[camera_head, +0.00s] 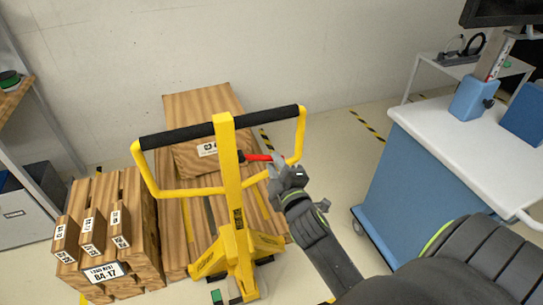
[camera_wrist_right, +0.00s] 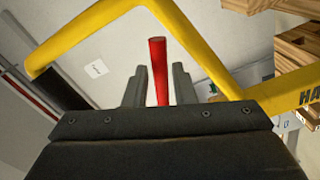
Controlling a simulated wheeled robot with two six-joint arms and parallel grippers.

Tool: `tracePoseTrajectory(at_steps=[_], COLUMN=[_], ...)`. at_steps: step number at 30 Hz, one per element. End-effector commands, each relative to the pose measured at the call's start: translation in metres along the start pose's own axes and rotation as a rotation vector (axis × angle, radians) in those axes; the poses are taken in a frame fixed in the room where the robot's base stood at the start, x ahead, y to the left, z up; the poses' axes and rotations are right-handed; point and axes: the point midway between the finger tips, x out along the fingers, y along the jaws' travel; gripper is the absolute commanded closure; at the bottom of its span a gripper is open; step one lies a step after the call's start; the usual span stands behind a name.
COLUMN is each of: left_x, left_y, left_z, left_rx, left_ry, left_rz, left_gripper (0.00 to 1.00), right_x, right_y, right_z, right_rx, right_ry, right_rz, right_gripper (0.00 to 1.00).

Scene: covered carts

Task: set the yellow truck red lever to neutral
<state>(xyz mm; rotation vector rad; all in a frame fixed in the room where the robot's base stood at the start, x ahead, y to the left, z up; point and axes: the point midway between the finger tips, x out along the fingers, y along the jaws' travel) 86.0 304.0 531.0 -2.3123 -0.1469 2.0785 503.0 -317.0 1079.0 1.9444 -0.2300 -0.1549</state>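The yellow truck (camera_head: 233,200) stands upright in the middle of the head view, with a black-gripped handlebar (camera_head: 190,132) across its top. Its red lever (camera_head: 258,157) sticks out to the right from the mast, below the bar. My right gripper (camera_head: 276,168) is at the lever's outer end. In the right wrist view the red lever (camera_wrist_right: 158,62) stands between the two grey fingers (camera_wrist_right: 158,82), which are apart, with a narrow gap showing on each side. Its lower end is hidden behind the gripper body. My left gripper is in neither view.
A long wooden crate (camera_head: 190,105) lies behind the truck. A pallet stack with small boxes (camera_head: 105,190) is at the left. A blue cart with a white top (camera_head: 440,130) stands to the right. Some floor is clear between truck and cart.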

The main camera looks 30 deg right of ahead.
Motion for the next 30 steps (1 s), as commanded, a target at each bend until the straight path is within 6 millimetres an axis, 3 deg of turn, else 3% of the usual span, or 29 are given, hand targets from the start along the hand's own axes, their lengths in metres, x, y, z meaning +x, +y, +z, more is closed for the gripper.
tracePoseTrajectory(at_steps=[6, 17, 23, 30], left_x=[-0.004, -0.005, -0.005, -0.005], left_y=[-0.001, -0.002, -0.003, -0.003], left_z=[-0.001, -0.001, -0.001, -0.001], left_rx=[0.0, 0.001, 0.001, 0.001], left_ry=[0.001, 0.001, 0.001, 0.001], left_rz=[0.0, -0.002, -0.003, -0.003], left_gripper=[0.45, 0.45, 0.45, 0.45], right_x=[0.024, 0.029, 0.029, 0.029], right_y=[0.0, 0.0, 0.0, -0.001], right_z=[0.0, 0.0, 0.0, 0.0], right_rx=[-0.001, 0.001, 0.001, 0.001], right_ry=[0.001, 0.0, 0.0, 0.0], right_rz=[0.0, 0.0, -0.001, -0.001], right_gripper=[0.76, 0.76, 1.0, 1.0])
